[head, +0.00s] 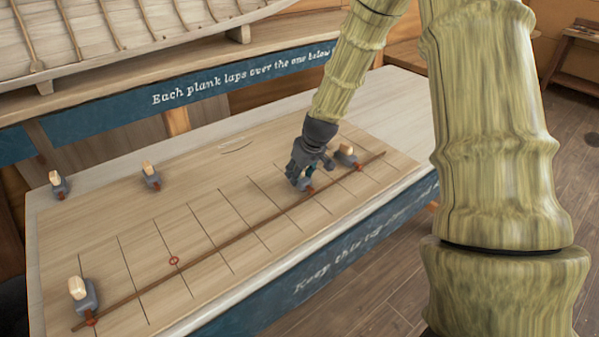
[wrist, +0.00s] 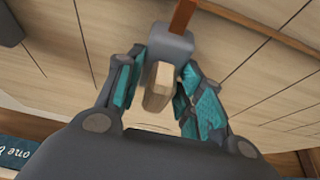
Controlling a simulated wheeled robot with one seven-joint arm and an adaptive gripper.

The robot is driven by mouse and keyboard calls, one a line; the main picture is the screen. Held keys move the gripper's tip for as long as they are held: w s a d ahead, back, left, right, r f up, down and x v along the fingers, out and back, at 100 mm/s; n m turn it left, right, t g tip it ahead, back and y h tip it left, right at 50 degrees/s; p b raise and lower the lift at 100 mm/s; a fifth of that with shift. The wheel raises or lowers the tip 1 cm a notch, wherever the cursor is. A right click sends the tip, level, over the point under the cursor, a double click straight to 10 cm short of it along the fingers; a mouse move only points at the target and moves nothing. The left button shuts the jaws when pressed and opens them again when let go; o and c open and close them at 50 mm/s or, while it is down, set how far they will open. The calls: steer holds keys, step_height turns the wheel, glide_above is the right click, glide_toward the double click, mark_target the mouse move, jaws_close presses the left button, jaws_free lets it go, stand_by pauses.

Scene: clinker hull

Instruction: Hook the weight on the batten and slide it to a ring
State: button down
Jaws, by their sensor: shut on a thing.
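My gripper (head: 308,168) is low over the board, near the right part of the batten (head: 235,237). In the wrist view its teal-padded fingers (wrist: 165,72) are shut around the wooden grip of a grey weight (wrist: 171,47). A reddish-brown piece, seemingly its hook (wrist: 183,16), points from the weight toward the batten (wrist: 262,29), which crosses at upper right. I cannot tell whether the hook is over the batten. A red ring (head: 309,190) marks the batten just beside my gripper. Other rings lie at mid-left (head: 173,260), right (head: 359,168) and the left end (head: 91,322).
Another weight (head: 345,156) stands close right of my gripper. One weight (head: 85,292) stands at the batten's left end. Two more weights (head: 59,185) (head: 151,177) stand at the back left. The board's (head: 105,215) middle is clear. A hull model (head: 120,35) is behind.

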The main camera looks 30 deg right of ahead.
steer(key=shift+f, duration=0.45)
stand_by(0.3)
steer(key=shift+w, duration=0.15)
stand_by(0.5)
steer(key=shift+w+a, duration=0.1)
steer(key=shift+w, duration=1.85)
steer(key=shift+f, duration=0.1)
stand_by(0.4)
steer(key=c, duration=0.9)
jaws_free()
steer(key=shift+s+a, duration=0.1)
steer(key=shift+o, duration=0.2)
